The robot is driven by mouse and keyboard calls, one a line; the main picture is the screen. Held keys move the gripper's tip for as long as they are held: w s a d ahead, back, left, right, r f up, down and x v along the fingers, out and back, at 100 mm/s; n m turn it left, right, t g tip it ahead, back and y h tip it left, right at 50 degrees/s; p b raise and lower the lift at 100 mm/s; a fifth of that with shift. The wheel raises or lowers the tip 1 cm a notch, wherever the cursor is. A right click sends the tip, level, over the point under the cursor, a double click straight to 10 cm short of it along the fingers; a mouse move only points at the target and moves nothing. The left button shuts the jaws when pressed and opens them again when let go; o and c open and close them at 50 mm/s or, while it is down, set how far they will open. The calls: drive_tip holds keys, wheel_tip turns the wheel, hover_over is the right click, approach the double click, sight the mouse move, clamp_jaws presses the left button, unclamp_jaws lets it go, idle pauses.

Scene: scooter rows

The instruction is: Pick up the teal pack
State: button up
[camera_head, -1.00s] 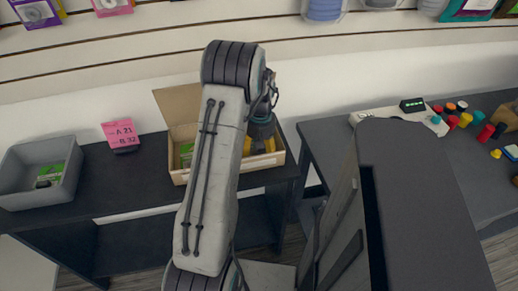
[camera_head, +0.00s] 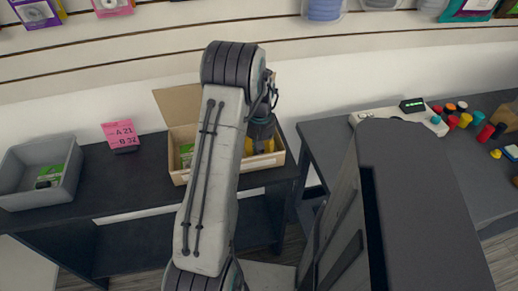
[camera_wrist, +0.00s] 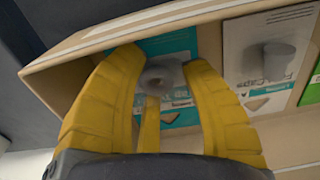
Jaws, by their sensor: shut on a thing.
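The teal pack (camera_wrist: 178,42) stands inside the open cardboard box (camera_head: 179,176), with a grey round item on its front. In the wrist view my gripper (camera_wrist: 162,70) has its yellow fingers shut on this pack at the grey item. The fingers cover parts of the pack on both sides and below. In the head view my gripper (camera_head: 262,146) reaches down into the box, and my arm hides much of it. The teal pack cannot be made out there.
A white pack (camera_wrist: 262,62) stands right of the teal one, with a green pack (camera_wrist: 312,92) beyond it. A grey bin (camera_head: 17,186) and a pink sign (camera_head: 120,134) are left on the dark table (camera_head: 120,185). Another table (camera_head: 330,150) at right holds coloured parts.

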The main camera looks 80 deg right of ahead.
drive_tip(key=shift+a+r, duration=0.1)
drive_tip(key=shift+s+r, duration=0.1)
drive_tip(key=shift+r, duration=0.1)
drive_tip(key=r, duration=0.6)
drive_tip(key=shift+s+a+r, duration=0.1)
drive_tip(key=shift+a+r, duration=0.1)
drive_tip(key=shift+a, duration=0.15)
drive_tip(key=s+a, duration=0.2)
drive_tip(key=a, duration=0.3)
drive_tip(key=s+a+b, duration=0.1)
drive_tip(key=s+a, duration=0.1)
drive_tip(key=a, duration=0.3)
drive_tip(key=s+a, duration=0.2)
drive_tip(key=a, duration=0.3)
drive_tip(key=shift+s+a+b, duration=0.2)
drive_tip(key=shift+a+b, duration=0.05)
drive_tip(key=shift+b, duration=0.15)
drive_tip(key=shift+s+a, duration=0.2)
drive_tip(key=shift+a, duration=0.35)
drive_tip(key=shift+s+a, duration=0.2)
drive_tip(key=shift+a, duration=0.3)
drive_tip(key=shift+r, duration=0.1)
